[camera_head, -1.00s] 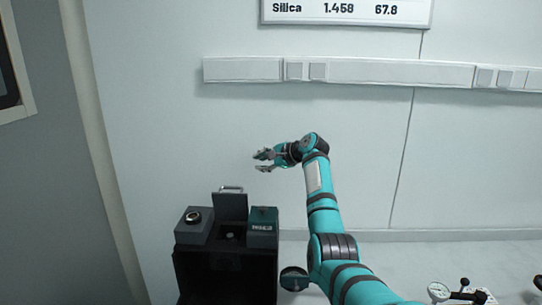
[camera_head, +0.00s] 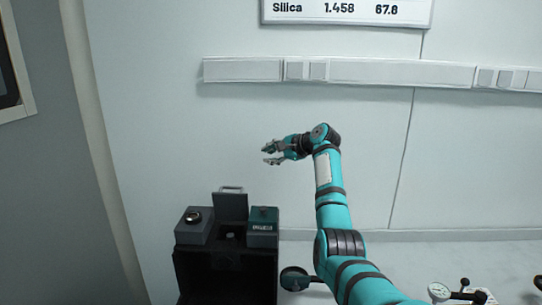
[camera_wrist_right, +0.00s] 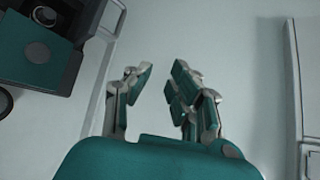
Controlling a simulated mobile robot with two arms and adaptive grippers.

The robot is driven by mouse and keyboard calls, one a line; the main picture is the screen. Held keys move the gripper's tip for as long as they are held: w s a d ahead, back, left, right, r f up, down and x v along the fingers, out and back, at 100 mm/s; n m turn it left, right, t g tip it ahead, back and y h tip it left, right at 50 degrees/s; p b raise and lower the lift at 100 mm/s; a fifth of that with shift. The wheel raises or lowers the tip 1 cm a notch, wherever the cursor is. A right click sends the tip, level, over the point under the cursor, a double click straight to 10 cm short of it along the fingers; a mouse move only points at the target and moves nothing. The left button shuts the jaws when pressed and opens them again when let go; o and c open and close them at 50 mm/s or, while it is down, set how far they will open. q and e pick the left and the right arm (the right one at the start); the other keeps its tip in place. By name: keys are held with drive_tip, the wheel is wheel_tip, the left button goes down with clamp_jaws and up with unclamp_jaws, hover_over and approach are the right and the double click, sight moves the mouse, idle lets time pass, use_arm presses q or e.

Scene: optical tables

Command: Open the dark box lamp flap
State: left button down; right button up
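The dark box (camera_head: 222,262) stands at the lower left in the head view. Its flap (camera_head: 230,206) is a dark panel with a pale handle (camera_head: 231,189) on its top edge. The flap stands upright at the back, between two raised blocks, and the space before it is open. My right gripper (camera_head: 268,155) is open and empty, above and to the right of the flap, apart from it. In the right wrist view its fingers (camera_wrist_right: 160,78) are spread with nothing between them. Part of the box (camera_wrist_right: 48,75) and the handle (camera_wrist_right: 112,18) show at upper left. My left gripper is out of view.
The left block bears a round dark ring (camera_head: 193,217); the right block (camera_head: 263,228) has a small label. A pale wall with a socket rail (camera_head: 400,73) lies behind. A gauge (camera_head: 439,292) and small fittings stand at lower right. The air around my gripper is clear.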

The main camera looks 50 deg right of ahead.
drive_tip(key=v, duration=1.2)
idle(0.3)
